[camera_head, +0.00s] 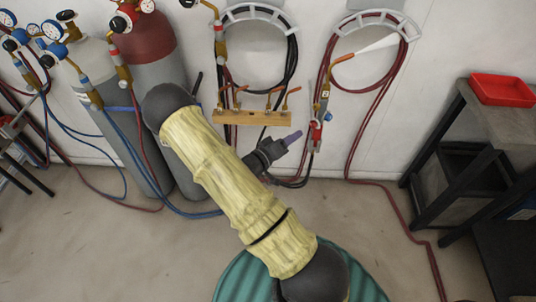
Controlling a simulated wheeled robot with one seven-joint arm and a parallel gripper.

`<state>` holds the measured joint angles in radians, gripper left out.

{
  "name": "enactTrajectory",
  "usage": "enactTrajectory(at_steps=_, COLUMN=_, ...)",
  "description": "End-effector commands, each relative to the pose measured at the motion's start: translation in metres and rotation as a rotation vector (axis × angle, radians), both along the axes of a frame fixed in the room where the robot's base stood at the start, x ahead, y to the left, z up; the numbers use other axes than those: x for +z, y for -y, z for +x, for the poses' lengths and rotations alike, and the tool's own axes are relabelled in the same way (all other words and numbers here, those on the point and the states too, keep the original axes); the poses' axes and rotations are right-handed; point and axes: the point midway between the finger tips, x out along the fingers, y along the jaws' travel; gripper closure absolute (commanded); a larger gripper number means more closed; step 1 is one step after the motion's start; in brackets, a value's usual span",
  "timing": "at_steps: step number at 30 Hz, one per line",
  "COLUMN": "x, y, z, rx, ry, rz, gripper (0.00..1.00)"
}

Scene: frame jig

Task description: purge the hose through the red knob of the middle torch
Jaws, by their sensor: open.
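Just right of the fingertips, a red part (315,131), possibly a knob or clamp, sits low on a torch with a brass and blue body (324,99) and an orange tip. Contact between fingers and red part cannot be told. Another torch (219,41) hangs to the left by a hose hanger. A wooden rail (250,118) bears several copper-coloured pieces. Which torch is the middle one is unclear; my arm hides part of the wall.
Gas cylinders (146,52) with gauges and red and blue hoses stand at left. Hoses hang from white hangers (385,20) on the wall. A dark bench (448,122) with a red tray (502,89) stands at right. A red hose (402,215) crosses the floor there.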

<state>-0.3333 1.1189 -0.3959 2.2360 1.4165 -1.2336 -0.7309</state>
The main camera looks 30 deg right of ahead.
Motion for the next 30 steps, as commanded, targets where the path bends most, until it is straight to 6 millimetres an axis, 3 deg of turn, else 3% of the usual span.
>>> enactTrajectory(at_steps=9, x=-0.001, y=-0.066, z=-0.013, rx=0.008, ry=0.001, rz=0.002, gripper=0.55)
enactTrajectory(at_steps=15, x=0.0, y=-0.092, z=-0.02, rx=0.006, ry=0.0, rz=0.0, gripper=0.55)
enactTrajectory(at_steps=30, x=0.0, y=-0.095, z=-0.021, rx=0.003, ry=0.0, rz=0.0, gripper=0.55)
